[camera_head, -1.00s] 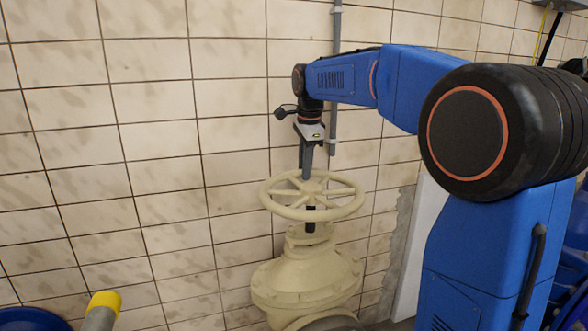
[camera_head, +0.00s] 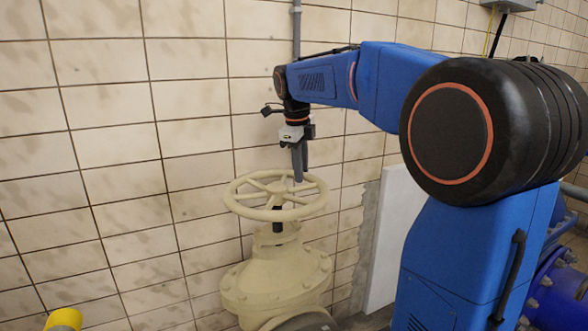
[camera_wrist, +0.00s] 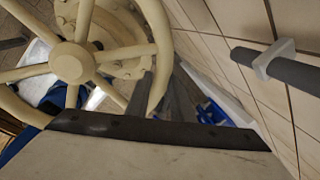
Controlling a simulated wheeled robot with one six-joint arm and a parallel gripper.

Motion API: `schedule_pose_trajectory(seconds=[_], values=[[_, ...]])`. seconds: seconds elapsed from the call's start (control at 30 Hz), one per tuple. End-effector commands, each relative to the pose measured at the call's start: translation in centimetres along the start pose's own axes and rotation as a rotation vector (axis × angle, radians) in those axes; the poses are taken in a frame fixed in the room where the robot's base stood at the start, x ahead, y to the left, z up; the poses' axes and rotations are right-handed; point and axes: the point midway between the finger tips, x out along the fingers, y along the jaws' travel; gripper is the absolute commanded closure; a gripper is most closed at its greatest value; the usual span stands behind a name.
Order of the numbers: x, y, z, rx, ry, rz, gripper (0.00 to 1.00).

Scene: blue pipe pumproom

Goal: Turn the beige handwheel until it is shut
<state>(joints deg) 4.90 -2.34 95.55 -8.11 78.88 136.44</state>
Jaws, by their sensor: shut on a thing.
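The beige handwheel (camera_head: 240,203) lies level on top of a beige valve (camera_head: 262,285), with spokes running from a round hub to its rim. In the wrist view the handwheel's hub (camera_wrist: 72,62) and spokes show at the upper left. My gripper (camera_head: 298,177) points down at the far right part of the wheel and is shut on the handwheel. In the wrist view a finger of my gripper (camera_wrist: 140,98) lies against the rim's inner side; the other finger and the exact contact are hidden.
A tiled wall (camera_head: 110,130) stands close behind the wheel, with a thin grey pipe (camera_head: 296,30) running up it. A white panel (camera_head: 397,235) leans at the right. A yellow-capped pipe end (camera_head: 63,319) is at the lower left. A blue flanged pipe (camera_head: 556,290) is at the lower right.

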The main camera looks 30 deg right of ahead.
Motion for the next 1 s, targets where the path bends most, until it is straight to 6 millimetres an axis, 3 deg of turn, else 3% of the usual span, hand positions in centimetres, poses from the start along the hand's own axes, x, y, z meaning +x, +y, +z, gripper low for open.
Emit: schedule_pose_trajectory(seconds=[0.23, 0.73, 0.77, 0.83, 1.0], values=[[-0.09, 0.06, -1.04, 0.072, 0.017, -0.003, 1.00], [-0.06, 0.13, -1.25, 0.089, 0.022, -0.002, 1.00], [-0.06, 0.13, -1.25, 0.089, 0.022, -0.002, 0.77], [-0.05, 0.14, -1.23, 0.089, 0.022, -0.002, 0.61], [-0.04, 0.19, -1.16, 0.089, 0.020, -0.001, 0.61]])
